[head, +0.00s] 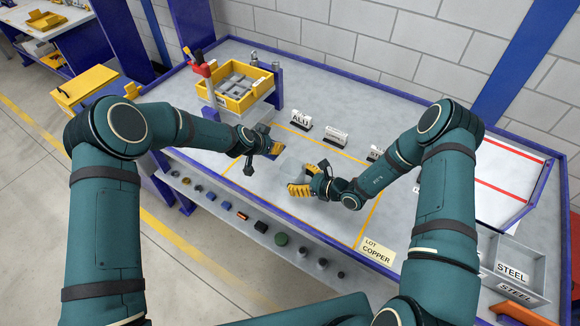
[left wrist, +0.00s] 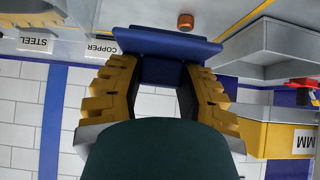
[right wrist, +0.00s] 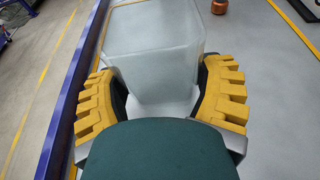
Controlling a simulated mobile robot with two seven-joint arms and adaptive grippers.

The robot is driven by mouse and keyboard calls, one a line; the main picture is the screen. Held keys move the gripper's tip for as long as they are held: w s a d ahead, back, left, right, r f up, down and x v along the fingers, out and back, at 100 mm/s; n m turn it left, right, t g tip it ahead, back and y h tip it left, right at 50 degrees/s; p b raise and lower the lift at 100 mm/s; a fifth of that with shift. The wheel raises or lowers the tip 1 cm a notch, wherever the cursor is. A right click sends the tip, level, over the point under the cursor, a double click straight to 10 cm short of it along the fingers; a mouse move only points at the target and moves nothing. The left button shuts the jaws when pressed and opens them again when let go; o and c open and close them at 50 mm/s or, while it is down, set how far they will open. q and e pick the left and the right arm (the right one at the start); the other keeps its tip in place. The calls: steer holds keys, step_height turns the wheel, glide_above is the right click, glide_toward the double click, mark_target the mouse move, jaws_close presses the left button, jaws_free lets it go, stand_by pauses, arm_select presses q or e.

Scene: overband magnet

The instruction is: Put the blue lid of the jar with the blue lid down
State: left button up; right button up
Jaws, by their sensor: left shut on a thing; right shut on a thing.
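The blue lid (left wrist: 165,43) is a flat dark-blue plate in the left wrist view. My left gripper (left wrist: 160,75) is shut on it, with a yellow finger at each side. In the head view my left gripper (head: 272,148) is over the table, left of and behind the jar. The jar (right wrist: 155,55) is a clear, squarish container. My right gripper (right wrist: 160,100) is shut on its sides. In the head view the jar (head: 292,168) stands at my right gripper (head: 303,190), apart from the lid, with no lid visible on it.
A small copper-coloured piece (right wrist: 219,6) lies beyond the jar. A yellow bin (head: 238,100) stands at the back left. Label stands (head: 301,122) line the rear of the orange-outlined area. Grey steel bins (head: 520,255) are at the right. Several small objects lie along the front ledge.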

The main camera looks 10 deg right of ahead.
arm_select(q)
step_height(320, 180, down, 8)
steer(key=shift+f, duration=0.1)
stand_by(0.4)
steer(key=shift+f, duration=0.15)
steer(key=o, duration=0.8)
steer(key=shift+o, duration=0.2)
